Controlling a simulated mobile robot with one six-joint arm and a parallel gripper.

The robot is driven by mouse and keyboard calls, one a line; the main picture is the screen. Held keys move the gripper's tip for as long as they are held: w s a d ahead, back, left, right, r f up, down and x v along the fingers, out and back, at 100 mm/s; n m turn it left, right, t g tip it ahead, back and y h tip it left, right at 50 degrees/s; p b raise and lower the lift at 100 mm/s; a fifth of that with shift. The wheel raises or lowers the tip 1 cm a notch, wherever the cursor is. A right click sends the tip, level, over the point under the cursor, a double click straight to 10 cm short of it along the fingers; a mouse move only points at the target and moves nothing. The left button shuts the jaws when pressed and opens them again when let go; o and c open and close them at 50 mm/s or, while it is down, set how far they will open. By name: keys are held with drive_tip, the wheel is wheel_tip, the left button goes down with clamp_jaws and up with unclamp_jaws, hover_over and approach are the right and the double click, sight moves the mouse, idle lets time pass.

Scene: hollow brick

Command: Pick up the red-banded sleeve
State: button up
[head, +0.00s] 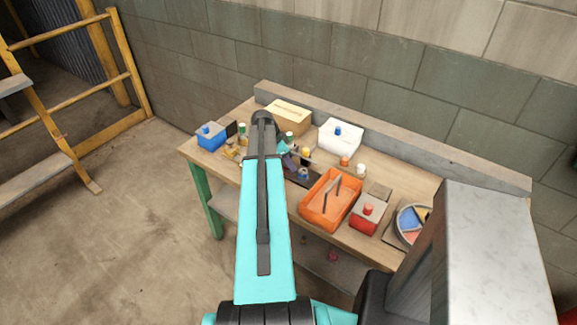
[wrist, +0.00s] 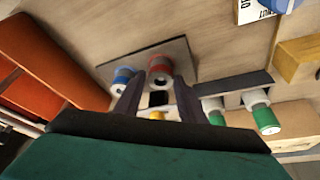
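My gripper (wrist: 158,82) is open, with one finger on each side of the sleeve in the picture. I cannot tell whether the fingertips reach down beside it or touch it. A blue-banded sleeve (wrist: 122,77) stands just left of it, close to the left finger. In the head view my gripper (head: 289,160) is small and partly behind my arm, and I cannot make out the red-banded sleeve there.
Something yellow (wrist: 157,115) shows low between the fingers. An orange tray (head: 313,212) is on the bench (head: 375,245) with a red box (head: 367,219), a white box (head: 340,137), a blue box (head: 211,140) and a cardboard box (head: 288,118).

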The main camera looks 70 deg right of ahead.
drive_tip(key=shift+s+d+f, duration=0.15)
drive_tip(key=shift+d+f, duration=0.05)
drive_tip(key=shift+f, duration=0.4)
drive_tip(key=c, duration=0.9)
drive_tip(key=shift+o, duration=0.2)
drive_tip(key=shift+r, duration=0.2)
drive_tip(key=shift+r+b, duration=0.8)
drive_tip(key=shift+r, duration=0.65)
drive_tip(key=a+b, duration=0.1)
drive_tip(key=a, duration=0.4)
drive_tip(key=a+r+b, duration=0.1)
drive_tip(key=a, duration=0.4)
drive_tip(key=a+b, duration=0.2)
drive_tip(key=a, duration=0.4)
drive_tip(key=shift+r, duration=0.35)
